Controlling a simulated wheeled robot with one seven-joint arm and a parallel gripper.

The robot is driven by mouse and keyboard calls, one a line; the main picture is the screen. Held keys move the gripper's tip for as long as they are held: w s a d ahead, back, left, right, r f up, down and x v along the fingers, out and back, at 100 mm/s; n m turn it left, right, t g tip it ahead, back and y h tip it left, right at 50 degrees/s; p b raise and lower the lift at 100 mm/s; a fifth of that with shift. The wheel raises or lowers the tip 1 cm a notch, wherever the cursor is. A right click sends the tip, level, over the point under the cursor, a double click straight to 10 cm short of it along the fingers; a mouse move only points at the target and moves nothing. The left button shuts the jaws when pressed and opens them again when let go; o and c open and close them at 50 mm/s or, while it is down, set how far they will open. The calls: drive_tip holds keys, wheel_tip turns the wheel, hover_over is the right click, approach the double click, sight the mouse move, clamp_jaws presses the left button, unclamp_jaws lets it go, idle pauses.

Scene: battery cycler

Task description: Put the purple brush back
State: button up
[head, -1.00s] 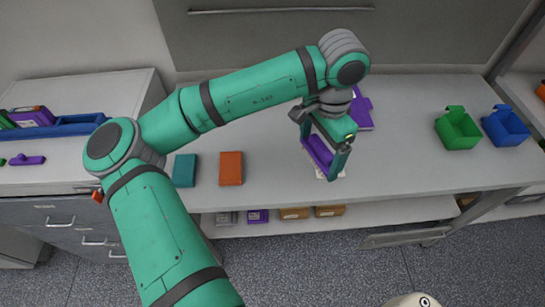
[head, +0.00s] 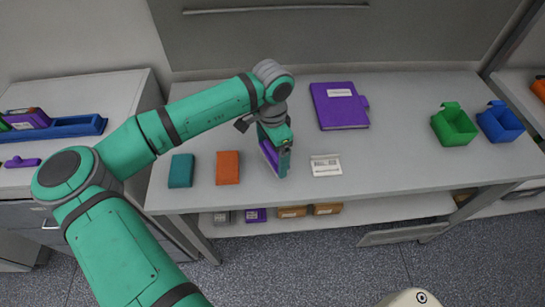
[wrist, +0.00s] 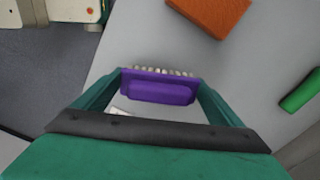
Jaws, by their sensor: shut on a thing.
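The purple brush (wrist: 160,90) is between the two fingers of my gripper (wrist: 160,100) in the wrist view, and its pale bristles face away from the palm. In the head view my gripper (head: 276,166) is shut on the purple brush (head: 267,155) over the front middle of the grey bench (head: 400,160). It is between the orange block and a white label. The teal fingers partly hide the brush in the head view. I cannot tell its exact height above the bench.
An orange block (head: 228,167) and a teal block (head: 181,170) lie to the left. The white label (head: 326,165) lies to the right, a purple binder (head: 340,106) behind it. Green (head: 454,126) and blue (head: 500,122) bins stand far right. A blue tray (head: 75,129) is far left.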

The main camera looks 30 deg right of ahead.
drive_tip(key=shift+s+d+f, duration=0.1)
drive_tip(key=shift+f, duration=1)
drive_tip(key=shift+f, duration=0.1)
drive_tip(key=o, duration=1.5)
wheel_tip(320, 180, up, 12)
drive_tip(key=shift+r, duration=0.15)
